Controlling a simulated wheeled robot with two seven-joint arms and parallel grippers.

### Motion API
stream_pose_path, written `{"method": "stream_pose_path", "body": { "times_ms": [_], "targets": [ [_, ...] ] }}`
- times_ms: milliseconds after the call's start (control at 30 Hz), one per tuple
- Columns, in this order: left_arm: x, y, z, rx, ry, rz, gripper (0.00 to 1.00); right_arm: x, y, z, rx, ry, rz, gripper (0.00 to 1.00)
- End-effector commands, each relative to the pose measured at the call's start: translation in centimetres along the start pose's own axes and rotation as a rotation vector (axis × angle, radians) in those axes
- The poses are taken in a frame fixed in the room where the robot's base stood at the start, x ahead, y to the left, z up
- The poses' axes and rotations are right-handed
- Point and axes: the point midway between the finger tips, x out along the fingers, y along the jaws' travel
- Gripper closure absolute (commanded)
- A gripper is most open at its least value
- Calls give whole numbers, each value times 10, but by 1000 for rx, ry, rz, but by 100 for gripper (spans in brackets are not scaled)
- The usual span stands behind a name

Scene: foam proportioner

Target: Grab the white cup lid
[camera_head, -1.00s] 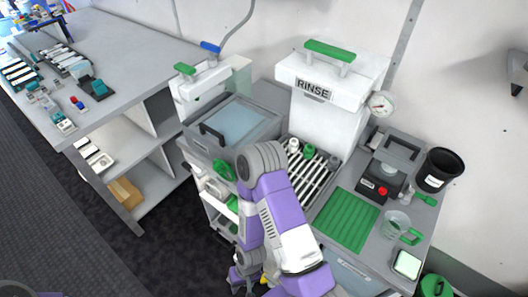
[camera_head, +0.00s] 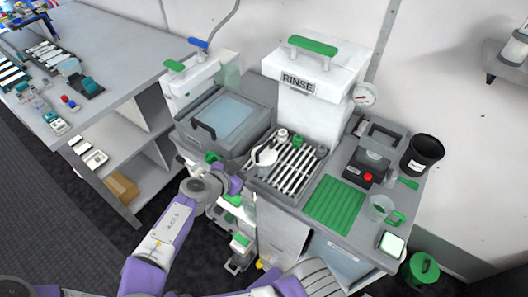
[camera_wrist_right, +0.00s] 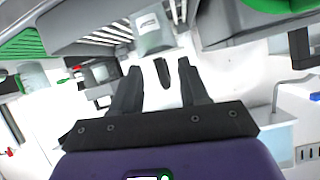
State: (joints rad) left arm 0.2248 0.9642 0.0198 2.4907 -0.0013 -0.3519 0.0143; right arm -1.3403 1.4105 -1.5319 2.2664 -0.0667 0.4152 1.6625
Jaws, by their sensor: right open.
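My right gripper (camera_wrist_right: 157,74) is open and empty in the wrist view, its two dark fingers spread apart. In that view a white cup-like object (camera_wrist_right: 153,33) with a small label lies beyond the fingertips, apart from them. In the head view my right arm bends up to the front left of the slatted rack (camera_head: 300,168), and its fingers are hard to make out. A small white round piece (camera_head: 282,134) stands on the back of the rack, and a pale curved piece (camera_head: 264,155) shows at its left. I cannot tell which is the lid. My left gripper is out of view.
The white RINSE tank (camera_head: 305,105) stands behind the rack. A grey lidded basin (camera_head: 222,118) is at its left. A green mat (camera_head: 336,203), a clear cup (camera_head: 379,208) and a black bin (camera_head: 419,154) are to the right.

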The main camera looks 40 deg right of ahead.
Motion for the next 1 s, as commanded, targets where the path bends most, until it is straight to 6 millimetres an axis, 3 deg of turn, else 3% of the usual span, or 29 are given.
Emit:
{"method": "stream_pose_path", "body": {
  "times_ms": [100, 200, 733, 1000],
  "targets": [
    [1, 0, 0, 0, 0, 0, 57, -6, 7, -30, 34, 62, -26, 56],
    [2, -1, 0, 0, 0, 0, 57, -6, 10, -41, 45, 82, -35, 56],
    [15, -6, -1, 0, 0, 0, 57, 59, 0, -48, 46, 83, -34, 56],
    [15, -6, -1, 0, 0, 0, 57, 66, -1, -49, 45, 83, -38, 56]
  ]
}}
